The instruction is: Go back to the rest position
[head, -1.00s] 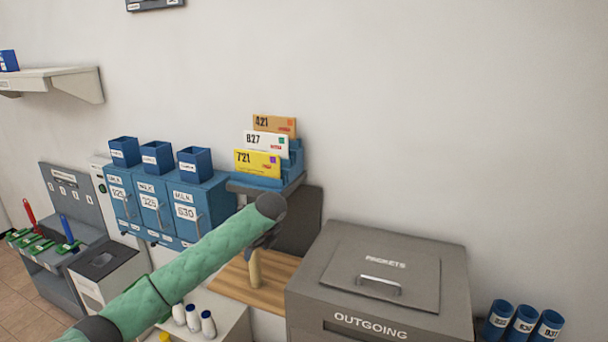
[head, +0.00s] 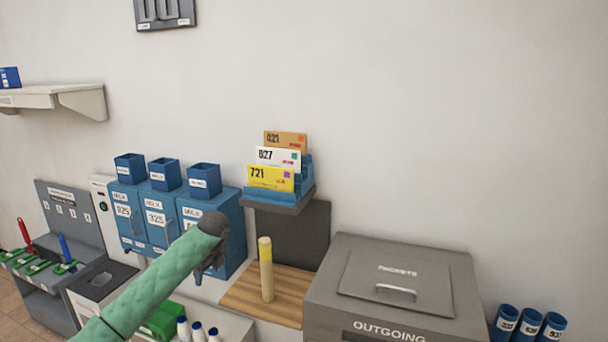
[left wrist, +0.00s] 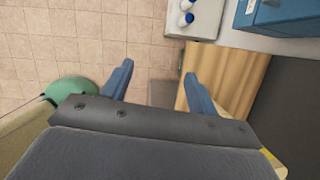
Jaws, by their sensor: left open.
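My left arm, in a green padded sleeve, comes in from the lower left in the head view. My left gripper (head: 207,268) hangs below its dark wrist, in front of the blue mailboxes (head: 158,215). In the left wrist view the two blue fingers of the gripper (left wrist: 158,88) stand apart with nothing between them. A wooden post with a yellow top (head: 266,272) stands upright on a wooden board (head: 240,300), to the right of the gripper and apart from it. My right gripper is not in view.
White bottles (head: 198,332) stand on a low cabinet below my arm. A grey bin (head: 98,285) is at left.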

